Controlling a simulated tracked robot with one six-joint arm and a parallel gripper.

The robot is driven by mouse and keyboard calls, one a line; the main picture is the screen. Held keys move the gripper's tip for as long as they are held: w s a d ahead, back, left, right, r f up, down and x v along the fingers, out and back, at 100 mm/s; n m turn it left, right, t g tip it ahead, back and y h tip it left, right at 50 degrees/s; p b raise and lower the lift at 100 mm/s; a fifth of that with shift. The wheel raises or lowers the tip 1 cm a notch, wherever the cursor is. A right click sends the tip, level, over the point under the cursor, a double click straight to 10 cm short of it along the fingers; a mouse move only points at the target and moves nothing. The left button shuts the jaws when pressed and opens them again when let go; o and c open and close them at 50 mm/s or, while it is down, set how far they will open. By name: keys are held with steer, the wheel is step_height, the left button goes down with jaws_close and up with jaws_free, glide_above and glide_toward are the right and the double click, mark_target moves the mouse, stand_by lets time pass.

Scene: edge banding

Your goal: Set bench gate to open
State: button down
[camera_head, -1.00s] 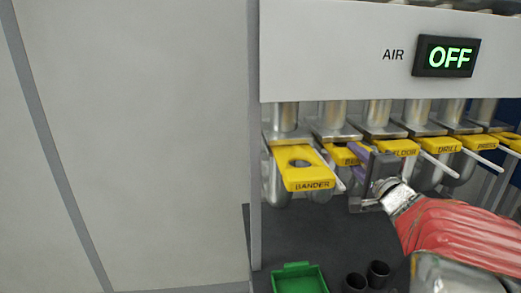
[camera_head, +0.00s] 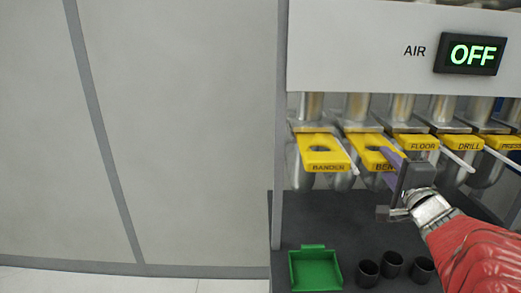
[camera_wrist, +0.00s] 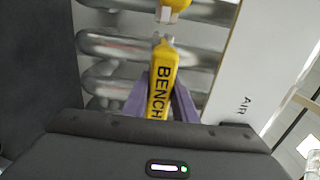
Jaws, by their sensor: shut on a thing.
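The bench gate (camera_head: 372,145) is a yellow slide plate in the row of pipes. It is drawn out like the BANDER plate, with its hole showing; the end of its label is hidden behind my gripper. In the wrist view the yellow BENCH tab (camera_wrist: 162,75) lies between my two purple fingers. My gripper (camera_head: 389,155) is shut on this tab from the front right; it also shows in the wrist view (camera_wrist: 160,100).
The BANDER gate (camera_head: 323,152) is drawn out to the left. The FLOOR (camera_head: 423,143), DRILL and PRESS gates to the right sit further in. White rods stick out between the gates. A display (camera_head: 470,54) reads AIR OFF. A green tray (camera_head: 315,270) and black cups (camera_head: 393,264) are below.

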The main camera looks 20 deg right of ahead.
steer(key=shift+s+f, duration=0.15)
steer(key=shift+f, duration=0.2)
steer(key=c, duration=1.4)
jaws_free()
steer(key=shift+s+r, duration=0.1)
steer(key=shift+r, duration=0.1)
steer(key=shift+c, duration=0.2)
steer(key=shift+r, duration=0.15)
